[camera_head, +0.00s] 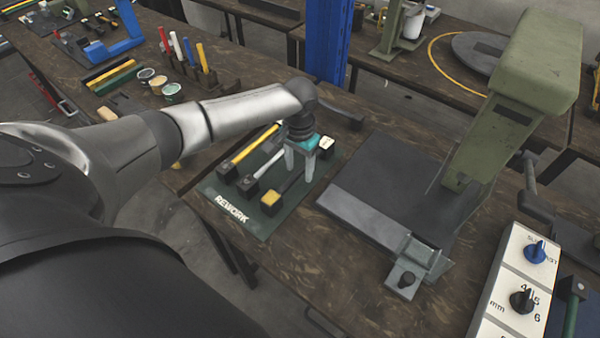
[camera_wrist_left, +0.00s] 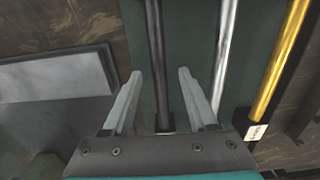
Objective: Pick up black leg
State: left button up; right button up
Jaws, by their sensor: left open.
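The black leg (camera_head: 290,183) lies on the green REWORK mat (camera_head: 225,193), its yellow-marked end block (camera_head: 270,199) toward the front edge. A silver leg (camera_head: 264,165) and a yellow leg (camera_head: 254,145) lie beside it on the left. My left gripper (camera_head: 299,168) points down over the mat at the black leg, open. In the left wrist view, the black leg (camera_wrist_left: 157,50) runs between the two spread fingertips (camera_wrist_left: 160,73); the silver leg (camera_wrist_left: 226,45) and yellow leg (camera_wrist_left: 287,60) lie to the right. I cannot tell whether the fingers touch anything. My right gripper is out of view.
A green press (camera_head: 500,110) with a dark base plate (camera_head: 385,185) stands right of the mat. A control box (camera_head: 515,285) with knobs is at the lower right. A blue post (camera_head: 328,40) rises behind. Tool holders and small tins (camera_head: 172,91) stand at the back left.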

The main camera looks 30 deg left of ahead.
pick_arm(q)
jog(key=shift+f, duration=0.4)
grip_shut()
dwell(0.4)
